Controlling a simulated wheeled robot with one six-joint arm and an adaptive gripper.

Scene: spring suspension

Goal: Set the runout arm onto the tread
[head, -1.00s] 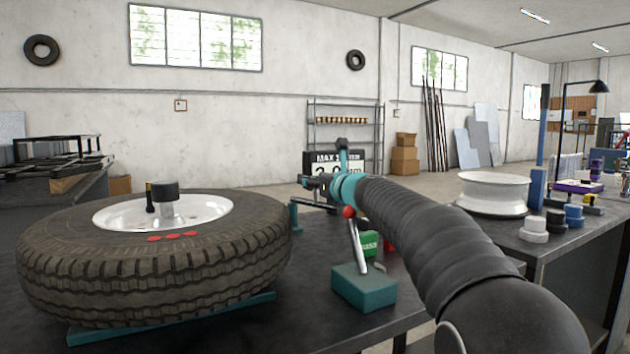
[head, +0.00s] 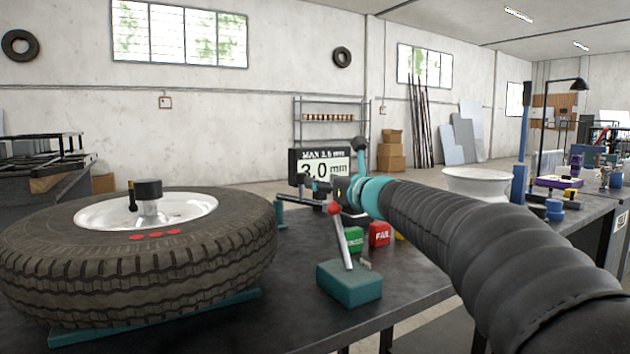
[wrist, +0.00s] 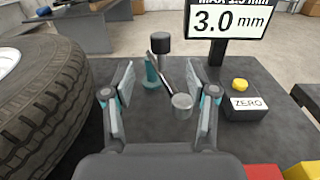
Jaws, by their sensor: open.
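The tyre (head: 150,245) lies flat on its white rim on the bench, with its tread facing outward; its edge also shows at left in the wrist view (wrist: 45,95). What looks like the runout arm (wrist: 151,72) has a teal post, a black knob and a rod ending in a silver cylinder (wrist: 182,101). In the head view its post (head: 280,214) stands just right of the tyre. The silver end appears apart from the tread. My gripper (wrist: 158,85) is open and empty, its fingers either side of the arm in the picture; I cannot tell whether they touch it.
A display (head: 318,167) reads 3.0 mm. A yellow button (wrist: 240,85) sits on a box marked ZERO. A teal block (head: 350,283) carries a red-knobbed lever. Green (head: 353,239) and red (head: 380,234) blocks stand behind it. A white rim (head: 475,186) is at right.

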